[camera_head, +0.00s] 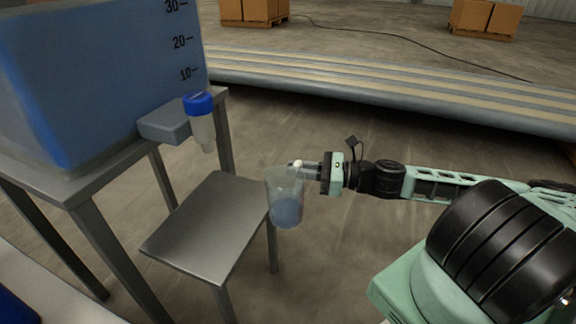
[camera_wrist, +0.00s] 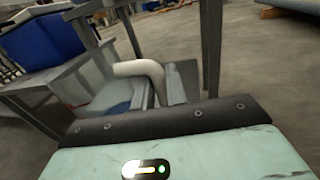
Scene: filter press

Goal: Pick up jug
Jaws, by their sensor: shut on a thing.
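The jug (camera_head: 285,203) is a clear, translucent cup with blue liquid in its lower part. It hangs upright in the air at the right edge of the low metal stand. My gripper (camera_head: 296,167) is shut on the jug near its upper right side. In the wrist view the jug (camera_wrist: 112,97) shows beyond the gripper, with a pale curved handle (camera_wrist: 143,68) between the jaws (camera_wrist: 160,88). The exact contact of the fingers on the handle is partly hidden.
A large blue graduated tank (camera_head: 95,85) stands on a metal table at left, with a blue-capped spout (camera_head: 199,115) on its side. Below the spout, the low stand (camera_head: 205,225) has a bare top. Conveyor-like rails (camera_head: 390,95) and boxes on pallets (camera_head: 485,17) lie behind.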

